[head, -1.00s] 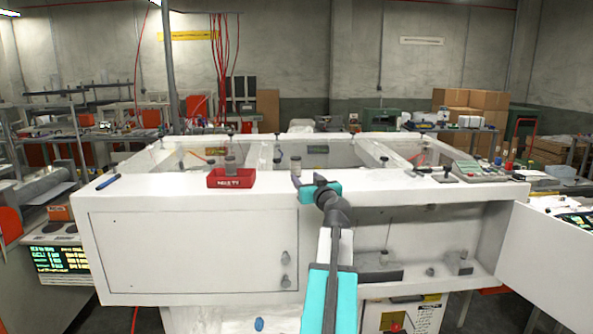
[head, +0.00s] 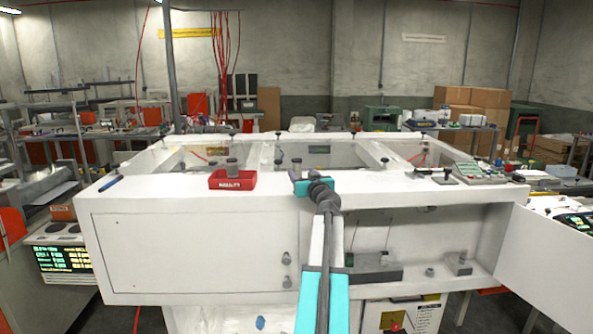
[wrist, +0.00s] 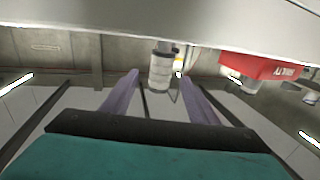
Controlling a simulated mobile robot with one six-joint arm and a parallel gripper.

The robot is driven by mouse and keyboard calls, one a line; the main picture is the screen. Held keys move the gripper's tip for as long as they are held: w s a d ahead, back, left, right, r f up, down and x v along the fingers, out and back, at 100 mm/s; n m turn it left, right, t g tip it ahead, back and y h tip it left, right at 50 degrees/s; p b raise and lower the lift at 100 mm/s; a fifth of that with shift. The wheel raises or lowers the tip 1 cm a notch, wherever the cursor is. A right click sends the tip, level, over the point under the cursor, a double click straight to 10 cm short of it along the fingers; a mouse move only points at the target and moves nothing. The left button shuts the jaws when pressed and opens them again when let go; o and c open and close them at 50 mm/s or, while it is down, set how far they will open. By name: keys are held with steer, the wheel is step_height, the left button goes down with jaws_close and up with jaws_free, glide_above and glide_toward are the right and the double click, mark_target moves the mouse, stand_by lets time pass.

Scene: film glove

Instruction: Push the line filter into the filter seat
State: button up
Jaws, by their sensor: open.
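A pale ribbed cylinder (wrist: 160,70), likely the line filter, stands on the white bench top. It shows upside down in the wrist view, between and beyond my finger tips. In the head view its top (head: 296,163) shows just behind my gripper (head: 298,178). My gripper (wrist: 157,82) is open, its two purple fingers pointing at the cylinder, and seems to hold nothing. I cannot tell whether the fingers reach around it. The filter seat cannot be identified for sure; a grey block (head: 375,273) lies in the open compartment below.
A red bin (head: 232,181) stands on the bench top (head: 150,190) left of my gripper, with a grey cylinder (head: 232,164) at it. A blue pen (head: 111,183) lies far left. A small fitting (head: 459,262) sits in the compartment. An open door (head: 555,250) juts out at right.

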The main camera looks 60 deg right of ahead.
mark_target(299, 169)
steer(key=shift+w+d, duration=0.4)
steer(key=shift+w, duration=0.1)
steer(key=shift+w+d, duration=0.1)
steer(key=p+x, duration=0.2)
steer(key=shift+w+d+r, duration=0.2)
steer(key=shift+w+d, duration=0.05)
steer(key=shift+w, duration=0.05)
steer(key=shift+p+x, duration=0.65)
steer(key=shift+x, duration=0.4)
steer(key=shift+f, duration=0.15)
steer(key=c, duration=1.1)
steer(key=shift+c, duration=0.2)
